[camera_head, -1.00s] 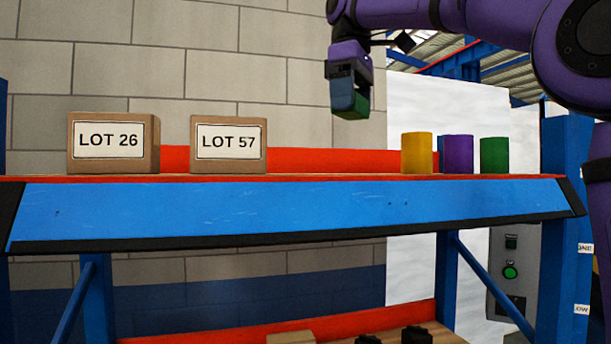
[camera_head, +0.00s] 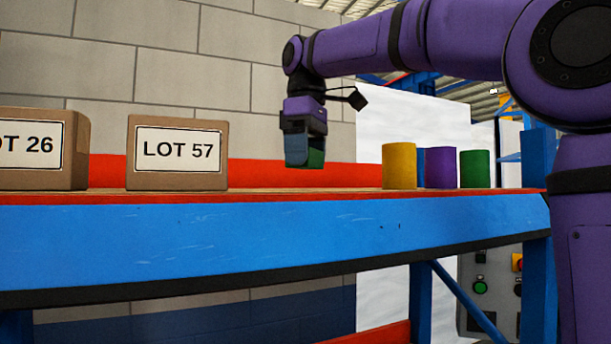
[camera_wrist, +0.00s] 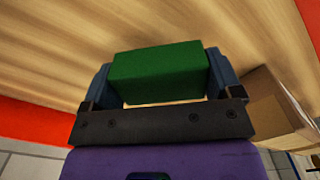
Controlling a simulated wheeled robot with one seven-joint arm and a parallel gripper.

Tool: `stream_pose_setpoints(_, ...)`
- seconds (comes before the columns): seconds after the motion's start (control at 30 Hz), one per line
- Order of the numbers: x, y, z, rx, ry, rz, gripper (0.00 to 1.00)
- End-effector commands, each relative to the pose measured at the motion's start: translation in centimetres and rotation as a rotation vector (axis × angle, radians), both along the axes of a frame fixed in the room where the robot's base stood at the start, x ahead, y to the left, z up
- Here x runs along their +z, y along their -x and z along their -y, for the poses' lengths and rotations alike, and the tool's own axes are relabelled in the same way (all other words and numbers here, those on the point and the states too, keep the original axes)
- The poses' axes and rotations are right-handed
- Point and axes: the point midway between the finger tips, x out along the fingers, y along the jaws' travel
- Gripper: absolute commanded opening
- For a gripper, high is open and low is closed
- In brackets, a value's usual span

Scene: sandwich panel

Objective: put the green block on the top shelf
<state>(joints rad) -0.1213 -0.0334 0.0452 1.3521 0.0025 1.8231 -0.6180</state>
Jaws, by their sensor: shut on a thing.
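My gripper (camera_head: 304,150) is shut on a green block and holds it above the top shelf (camera_head: 270,238), between the LOT 57 box and the yellow cylinder. In the head view only a strip of the green block (camera_head: 316,157) shows beside the fingers. In the wrist view the green block (camera_wrist: 160,75) lies between both fingers of my gripper (camera_wrist: 165,80), with the wooden shelf surface (camera_wrist: 90,40) behind it. A gap between the block and the shelf appears in the head view, but its size is hard to judge.
The LOT 57 box (camera_head: 177,152) and LOT 26 box (camera_head: 40,150) stand left on the shelf. Bare shelf lies between. A red back rail (camera_head: 260,172) runs behind.

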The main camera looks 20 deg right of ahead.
Motion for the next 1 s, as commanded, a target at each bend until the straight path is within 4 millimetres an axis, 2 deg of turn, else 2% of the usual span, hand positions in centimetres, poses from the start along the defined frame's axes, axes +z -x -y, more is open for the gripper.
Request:
stream_pose_setpoints(0.1, -1.7, 0.1, 0.0, 0.0, 0.0, -0.001, 0.59)
stream_pose_setpoints(0.27, -3.4, 0.1, 0.0, 0.0, 0.0, -0.001, 0.59)
stream_pose_setpoints(0.67, -3.8, 0.0, 0.0, 0.0, -0.001, 0.001, 0.59)
stream_pose_setpoints(0.7, -3.8, 0.0, 0.0, 0.0, 0.0, 0.001, 0.89)
stream_pose_setpoints(0.73, -3.8, 0.0, 0.0, 0.0, 0.0, 0.001, 0.96)
stream_pose_setpoints(0.77, -3.8, 0.0, 0.0, 0.0, 0.0, 0.001, 1.0)
stream_pose_setpoints(1.0, -3.7, 0.0, 0.0, 0.0, -0.001, 0.001, 1.0)
